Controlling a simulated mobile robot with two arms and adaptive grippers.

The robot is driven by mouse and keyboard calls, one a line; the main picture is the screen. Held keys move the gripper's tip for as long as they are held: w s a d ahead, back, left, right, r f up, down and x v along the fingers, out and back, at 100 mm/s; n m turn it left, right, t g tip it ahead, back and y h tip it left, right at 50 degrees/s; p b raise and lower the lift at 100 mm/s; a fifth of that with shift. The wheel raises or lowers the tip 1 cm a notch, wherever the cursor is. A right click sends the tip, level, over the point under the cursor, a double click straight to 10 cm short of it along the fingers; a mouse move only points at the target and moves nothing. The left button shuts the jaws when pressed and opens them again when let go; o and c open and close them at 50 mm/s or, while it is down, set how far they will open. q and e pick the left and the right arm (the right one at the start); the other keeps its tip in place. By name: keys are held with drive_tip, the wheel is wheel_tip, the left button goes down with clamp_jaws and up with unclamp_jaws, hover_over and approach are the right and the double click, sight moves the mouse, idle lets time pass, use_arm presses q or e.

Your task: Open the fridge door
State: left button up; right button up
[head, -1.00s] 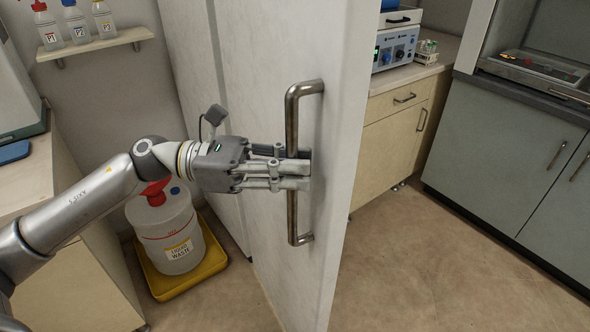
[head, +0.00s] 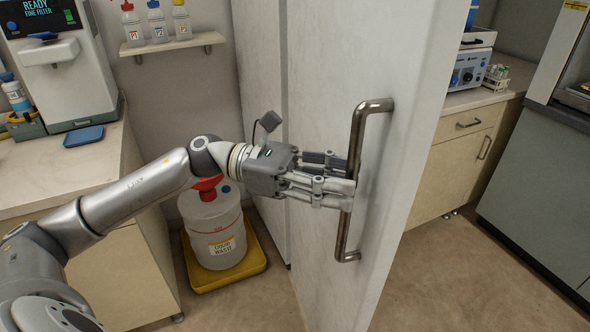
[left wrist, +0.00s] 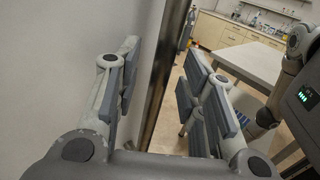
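The white fridge door (head: 325,90) stands upright in the middle of the head view. I cannot tell how far it stands from its frame. Its long metal handle (head: 345,235) runs vertically near the right edge. My left gripper (head: 352,192) is at the handle's middle, its fingertips overlapping the bar and hiding part of it. In the left wrist view the left gripper (left wrist: 160,95) has its fingers parted, with the dark handle bar (left wrist: 163,75) running between them. A gap shows on both sides of the bar. The door (left wrist: 65,65) fills the left side there. My right gripper is not in view.
A liquid waste jug (head: 213,230) stands in a yellow tray (head: 232,278) left of the door. A counter (head: 60,180) with a machine (head: 62,75) is at left. Wooden drawers (head: 455,170) stand behind the door at right. Floor (head: 450,270) is clear at front right.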

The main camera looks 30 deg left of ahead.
use_arm(q)
drive_tip(key=v, duration=1)
drive_tip(key=shift+s+a, duration=0.1)
idle(0.3)
